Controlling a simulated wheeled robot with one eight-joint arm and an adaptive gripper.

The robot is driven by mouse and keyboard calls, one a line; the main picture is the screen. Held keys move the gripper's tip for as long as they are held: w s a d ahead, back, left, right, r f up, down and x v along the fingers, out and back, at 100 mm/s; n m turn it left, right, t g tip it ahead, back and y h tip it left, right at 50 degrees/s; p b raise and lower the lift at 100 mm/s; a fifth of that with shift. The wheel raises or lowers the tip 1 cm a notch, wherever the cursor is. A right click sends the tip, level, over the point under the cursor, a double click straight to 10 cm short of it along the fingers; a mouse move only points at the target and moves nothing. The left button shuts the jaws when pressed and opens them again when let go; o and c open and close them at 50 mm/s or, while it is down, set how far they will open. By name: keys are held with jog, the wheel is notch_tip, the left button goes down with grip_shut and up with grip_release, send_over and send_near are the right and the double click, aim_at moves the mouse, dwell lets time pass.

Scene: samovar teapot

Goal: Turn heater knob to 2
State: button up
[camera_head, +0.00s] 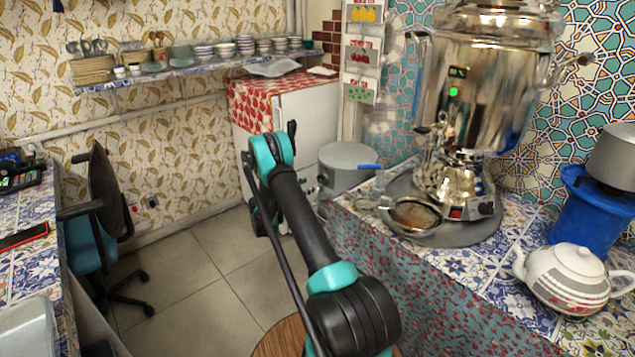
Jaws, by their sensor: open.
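A shiny metal samovar (482,90) stands on a round grey tray (480,236) on the tiled counter at right. The front of its base has a small red-lit switch (456,213) and a dark round spot (486,208) that may be the heater knob. Its markings are too small to read, so I cannot tell its setting. A green light (453,91) shows on the samovar's body. My arm rises in the middle, left of the samovar and clear of it. Its far end is hidden behind its own links, and I cannot make out the gripper's fingers.
A strainer bowl (415,216) sits before the samovar. A striped teapot (570,279) and a blue stand (587,212) bearing a pot (614,157) are at right. A grey pot (347,165) stands behind my arm. A chair (101,207) is at left; tiled floor is open between.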

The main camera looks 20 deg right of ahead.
aim_at(319, 180)
jog(key=x, duration=0.6)
jog(key=shift+d, duration=0.25)
jog(key=c, duration=1.1)
jog(key=shift+n, duration=0.7)
jog(key=shift+c, duration=0.3)
jog(key=o, duration=1.2)
jog(key=shift+c, duration=0.2)
jog(key=v, duration=1.2)
